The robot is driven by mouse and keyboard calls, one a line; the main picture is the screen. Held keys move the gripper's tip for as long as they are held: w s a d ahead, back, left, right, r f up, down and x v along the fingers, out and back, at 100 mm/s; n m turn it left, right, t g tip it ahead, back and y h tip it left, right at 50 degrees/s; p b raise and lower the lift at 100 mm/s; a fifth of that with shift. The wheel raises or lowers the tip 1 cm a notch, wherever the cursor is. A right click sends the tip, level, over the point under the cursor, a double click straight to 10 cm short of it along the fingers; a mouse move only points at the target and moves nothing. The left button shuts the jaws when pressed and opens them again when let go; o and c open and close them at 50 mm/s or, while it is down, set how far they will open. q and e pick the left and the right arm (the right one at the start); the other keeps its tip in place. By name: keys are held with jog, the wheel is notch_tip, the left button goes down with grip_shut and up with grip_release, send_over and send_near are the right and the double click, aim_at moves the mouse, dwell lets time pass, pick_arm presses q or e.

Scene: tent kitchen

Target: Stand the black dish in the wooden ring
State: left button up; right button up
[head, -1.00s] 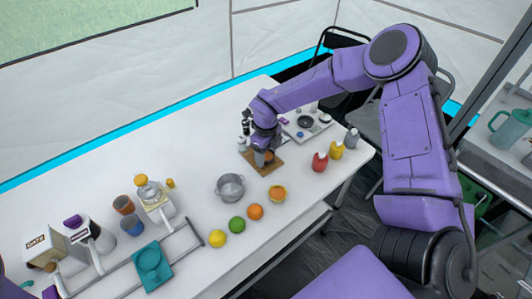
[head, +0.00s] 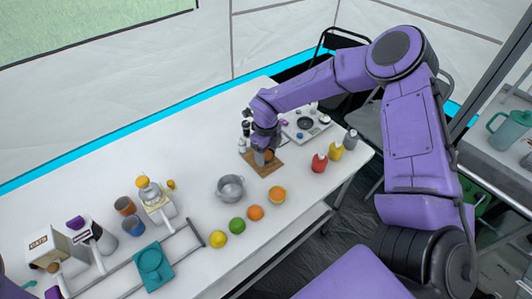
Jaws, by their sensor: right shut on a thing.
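My right gripper (head: 263,154) is low over a square wooden board (head: 275,165) near the far right of the white table, its fingers pointing down. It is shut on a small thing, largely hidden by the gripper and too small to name. A round brown-orange piece (head: 269,155) shows beside the fingers above the board; I cannot tell if it is the wooden ring. A black round dish-like thing (head: 305,123) lies on a white tray or cooker behind and right; I cannot tell if it is the black dish. My left gripper is out of view.
Dark bottles (head: 246,129) stand close behind the gripper. A grey pot (head: 230,188), an orange (head: 255,213), a lime (head: 237,224) and a lemon (head: 218,239) lie nearer. The table's back middle is clear.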

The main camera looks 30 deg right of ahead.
aim_at(266, 154)
jog(key=shift+f+b, duration=0.6)
jog(key=shift+f, duration=0.25)
dwell(0.7)
jog(key=o, duration=0.5)
notch_tip(266, 154, up, 11)
jog(key=p, duration=0.9)
jog(key=shift+r, duration=0.1)
